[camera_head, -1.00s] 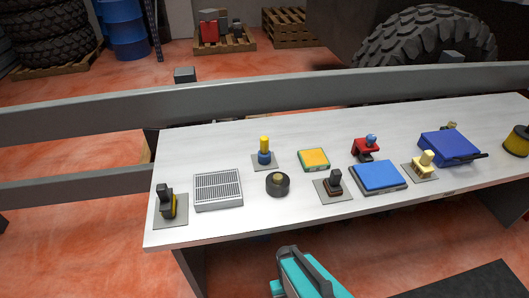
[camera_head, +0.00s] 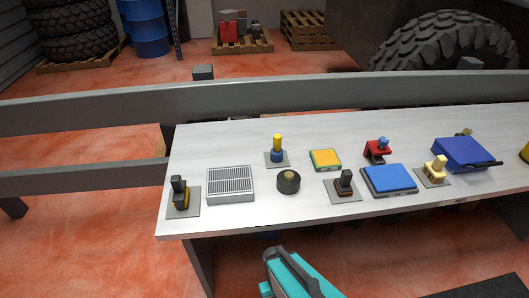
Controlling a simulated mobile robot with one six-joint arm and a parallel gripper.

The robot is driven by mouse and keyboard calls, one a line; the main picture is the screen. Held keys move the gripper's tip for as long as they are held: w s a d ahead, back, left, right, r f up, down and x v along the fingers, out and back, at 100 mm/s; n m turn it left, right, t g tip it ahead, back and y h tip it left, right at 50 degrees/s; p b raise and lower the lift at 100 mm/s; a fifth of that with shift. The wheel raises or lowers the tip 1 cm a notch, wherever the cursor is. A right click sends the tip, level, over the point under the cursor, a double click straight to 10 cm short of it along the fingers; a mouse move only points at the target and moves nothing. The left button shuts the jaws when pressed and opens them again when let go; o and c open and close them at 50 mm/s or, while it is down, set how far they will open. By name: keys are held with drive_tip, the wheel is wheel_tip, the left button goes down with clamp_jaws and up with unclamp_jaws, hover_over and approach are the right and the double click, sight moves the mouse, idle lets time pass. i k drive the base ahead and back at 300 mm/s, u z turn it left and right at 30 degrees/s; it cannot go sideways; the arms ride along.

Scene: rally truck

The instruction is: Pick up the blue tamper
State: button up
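A tamper with a blue base and a yellow upright handle (camera_head: 277,151) stands on a small grey mat at the middle back of the white table (camera_head: 225,150). It is upright, with clear table around its mat. Similar tampers on mats are a dark one with yellow (camera_head: 179,191) at the left, a brown and black one (camera_head: 345,183) at the front middle, and a cream one (camera_head: 437,167) at the right.
Near the blue tamper are a grey grille box (camera_head: 230,184), a dark round pot (camera_head: 288,183) and a yellow-orange pad (camera_head: 325,160). Further right are a red item with a blue knob (camera_head: 376,151), a blue pad (camera_head: 388,179) and a blue box (camera_head: 462,154). A grey rail (camera_head: 330,96) crosses behind the table.

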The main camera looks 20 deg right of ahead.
sight(277, 151)
drive_tip(key=z, duration=0.35)
drive_tip(key=k, duration=0.15)
drive_tip(key=u, duration=2.3)
drive_tip(key=k, duration=0.15)
drive_tip(key=u, duration=1.45)
drive_tip(key=k, duration=1.65)
drive_tip(key=z, duration=0.25)
